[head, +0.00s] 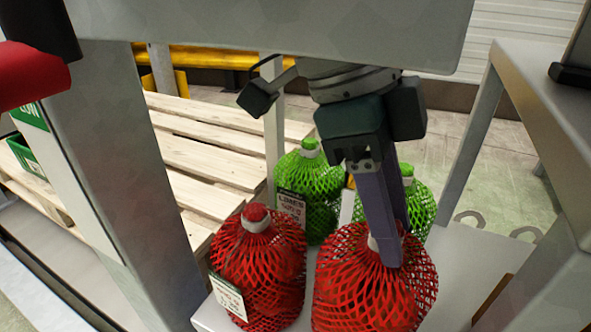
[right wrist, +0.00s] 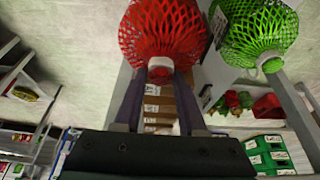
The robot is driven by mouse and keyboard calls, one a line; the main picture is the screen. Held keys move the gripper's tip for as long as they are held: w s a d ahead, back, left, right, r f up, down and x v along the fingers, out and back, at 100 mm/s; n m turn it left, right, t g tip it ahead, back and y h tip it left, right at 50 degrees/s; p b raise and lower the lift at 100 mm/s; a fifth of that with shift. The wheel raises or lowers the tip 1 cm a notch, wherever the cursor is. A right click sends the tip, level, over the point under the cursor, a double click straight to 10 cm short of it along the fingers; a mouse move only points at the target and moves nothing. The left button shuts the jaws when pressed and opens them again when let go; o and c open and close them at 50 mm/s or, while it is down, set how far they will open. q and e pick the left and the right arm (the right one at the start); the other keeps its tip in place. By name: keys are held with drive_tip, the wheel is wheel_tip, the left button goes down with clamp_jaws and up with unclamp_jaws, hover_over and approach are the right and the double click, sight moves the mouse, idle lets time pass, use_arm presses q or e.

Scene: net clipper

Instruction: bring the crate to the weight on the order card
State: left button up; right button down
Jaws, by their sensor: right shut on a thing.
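My right gripper (head: 396,240) comes down from above and is shut on the neck of a red net bag (head: 350,295). In the right wrist view, the bag's white collar (right wrist: 160,63) sits between the gripper's fingertips (right wrist: 160,74). A second red net bag (head: 258,275) with a white label stands to its left. Two green net bags stand behind, one with a lime label (head: 320,220) and one partly hidden by my gripper (head: 422,210). Small green crates show in the right wrist view (right wrist: 268,152). I cannot make out the order card. My left gripper is not in view.
The bags stand close together on a light grey surface (head: 455,270). A grey post (head: 120,180) stands at left and a grey frame (head: 560,130) at right. A wooden pallet (head: 200,150) lies behind the post. A grey beam crosses overhead.

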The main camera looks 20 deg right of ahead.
sight(371, 285)
wheel_tip(371, 285, down, 4)
drive_tip(key=shift+r+b, duration=0.1)
drive_tip(key=shift+b, duration=0.7)
drive_tip(key=shift+c, duration=2.4)
unclamp_jaws()
